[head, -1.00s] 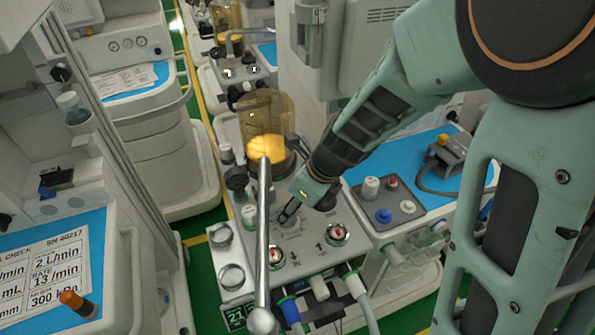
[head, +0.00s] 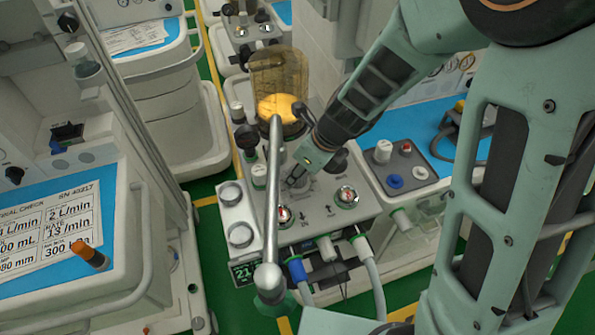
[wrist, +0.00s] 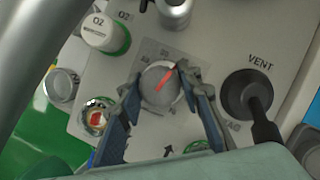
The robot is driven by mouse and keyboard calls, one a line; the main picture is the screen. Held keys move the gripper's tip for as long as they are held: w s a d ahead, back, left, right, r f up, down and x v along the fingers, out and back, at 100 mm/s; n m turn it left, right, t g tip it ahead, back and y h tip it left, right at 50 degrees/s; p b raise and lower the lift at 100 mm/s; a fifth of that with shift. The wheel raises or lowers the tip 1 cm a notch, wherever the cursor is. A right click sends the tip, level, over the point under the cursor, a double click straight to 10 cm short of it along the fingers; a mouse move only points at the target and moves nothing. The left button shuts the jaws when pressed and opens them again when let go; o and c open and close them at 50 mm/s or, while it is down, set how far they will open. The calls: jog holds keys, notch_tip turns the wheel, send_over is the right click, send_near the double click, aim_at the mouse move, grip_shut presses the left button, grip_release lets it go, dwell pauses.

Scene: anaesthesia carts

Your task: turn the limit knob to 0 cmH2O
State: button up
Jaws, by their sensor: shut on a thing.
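The limit knob (wrist: 158,96) is a round grey dial with a red pointer line, on the light grey panel in the wrist view. Its pointer slants to the upper right. Small scale figures are printed around it, too blurred to read for certain. My gripper (wrist: 159,80) has one finger on each side of the knob and is shut on it. In the head view my gripper (head: 297,180) reaches down to the panel from the upper right, and its fingers mostly hide the knob.
A black VENT lever (wrist: 248,95) stands right of the knob. A white O2 knob (wrist: 99,32) is at the upper left, a red-marked gauge (wrist: 96,117) at the lower left. A metal rod (head: 274,200) and bellows dome (head: 279,75) stand near my gripper in the head view.

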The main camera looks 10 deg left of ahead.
jog(key=shift+n, duration=0.3)
jog(key=n+g, duration=0.1)
jog(key=n, duration=0.2)
jog(key=shift+n+g+p, duration=0.3)
jog(key=shift+g+p, duration=0.1)
jog(key=n+g+p, duration=0.1)
jog(key=n+g, duration=0.1)
jog(key=n, duration=0.3)
jog(key=shift+p, duration=0.4)
jog(key=n+g+h+p, duration=0.1)
jog(key=n, duration=0.4)
jog(key=n+g+h, duration=0.1)
jog(key=n, duration=0.3)
jog(key=shift+h+p, duration=0.3)
jog(key=shift+n, duration=0.3)
jog(key=o, duration=1.2)
jog(key=shift+c, duration=0.2)
